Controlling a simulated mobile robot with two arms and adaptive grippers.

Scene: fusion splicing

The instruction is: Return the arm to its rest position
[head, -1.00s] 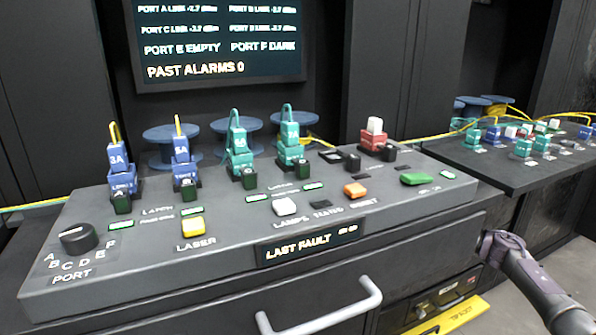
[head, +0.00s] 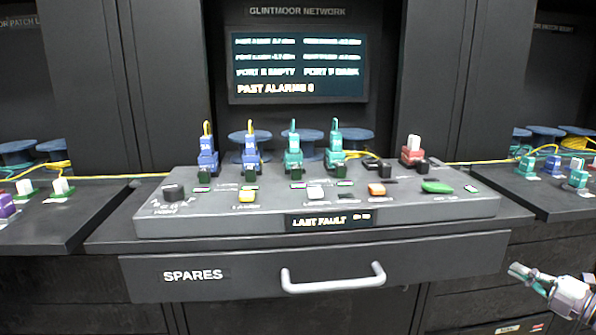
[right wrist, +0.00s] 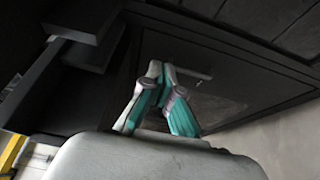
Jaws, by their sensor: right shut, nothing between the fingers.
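My right gripper (head: 524,274) is at the lower right of the head view, in front of the cabinet and to the right of the spares drawer. Its fingers are shut and empty, and they also show together in the right wrist view (right wrist: 155,75). It touches nothing that I can see. My left gripper is not in view.
A grey console (head: 400,211) with knob, buttons and several blue and teal plugs stands on the bench. Below it is the SPARES drawer (head: 240,276) with a bar handle (head: 333,285). Side benches hold more connectors. A wall screen (head: 298,66) hangs behind.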

